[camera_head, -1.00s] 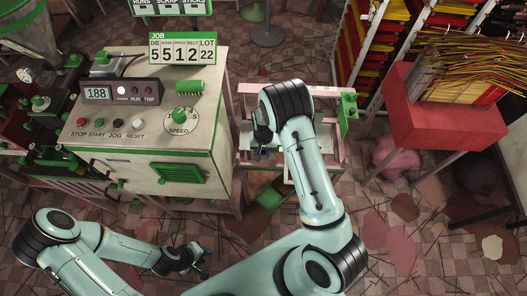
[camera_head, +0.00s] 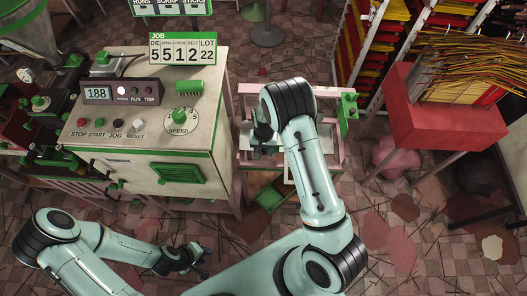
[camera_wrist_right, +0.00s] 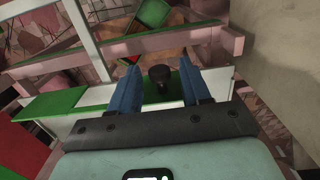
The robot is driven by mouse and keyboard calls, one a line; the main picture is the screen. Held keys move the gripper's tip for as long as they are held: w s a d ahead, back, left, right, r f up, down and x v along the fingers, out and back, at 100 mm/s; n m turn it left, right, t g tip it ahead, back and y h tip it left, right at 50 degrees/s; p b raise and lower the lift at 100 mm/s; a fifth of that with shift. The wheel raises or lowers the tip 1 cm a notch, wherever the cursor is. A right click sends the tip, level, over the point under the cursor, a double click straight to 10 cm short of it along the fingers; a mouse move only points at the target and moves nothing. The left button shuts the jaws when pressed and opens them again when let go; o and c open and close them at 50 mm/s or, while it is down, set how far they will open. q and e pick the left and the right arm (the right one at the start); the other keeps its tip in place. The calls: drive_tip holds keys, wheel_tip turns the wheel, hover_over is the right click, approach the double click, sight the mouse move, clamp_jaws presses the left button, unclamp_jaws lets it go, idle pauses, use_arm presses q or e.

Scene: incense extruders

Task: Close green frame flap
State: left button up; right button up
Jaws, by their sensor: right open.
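A pink frame (camera_head: 242,120) stands right of the control cabinet. A green piece (camera_head: 346,118), which looks like the frame flap, is at its right side; I cannot tell how far it is closed. In the right wrist view a green panel (camera_wrist_right: 50,103) lies at left, and a narrow green strip runs under the fingers. My right gripper (camera_head: 264,146) is over the frame. Its blue fingers (camera_wrist_right: 160,88) are apart, with a black knob (camera_wrist_right: 160,75) between them and no clear contact. My left gripper (camera_head: 200,262) is low, away from the frame; its fingers are too small to read.
The control cabinet (camera_head: 140,153) stands close to the frame's left side. A green bin (camera_head: 268,196) sits low below the frame. A red-topped table (camera_head: 440,112) with incense sticks and shelves are at right.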

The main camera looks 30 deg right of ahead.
wheel_tip(320, 180, up, 12)
drive_tip(key=shift+w+d, duration=0.15)
drive_tip(key=shift+w, duration=0.1)
drive_tip(key=shift+f, duration=0.1)
idle(0.4)
drive_tip(key=s+a+f+n+y, duration=0.1)
drive_tip(key=s+a+f, duration=0.3)
drive_tip(key=s+f, duration=0.45)
drive_tip(key=s+a+f+n+y, duration=0.1)
drive_tip(key=s+a+f, duration=0.2)
drive_tip(key=s+f, duration=0.6)
drive_tip(key=s+a+f+y, duration=0.1)
drive_tip(key=s+a, duration=0.4)
drive_tip(key=shift+s+f+y, duration=0.15)
drive_tip(key=shift+f+y, duration=0.15)
drive_tip(key=shift+f, duration=0.1)
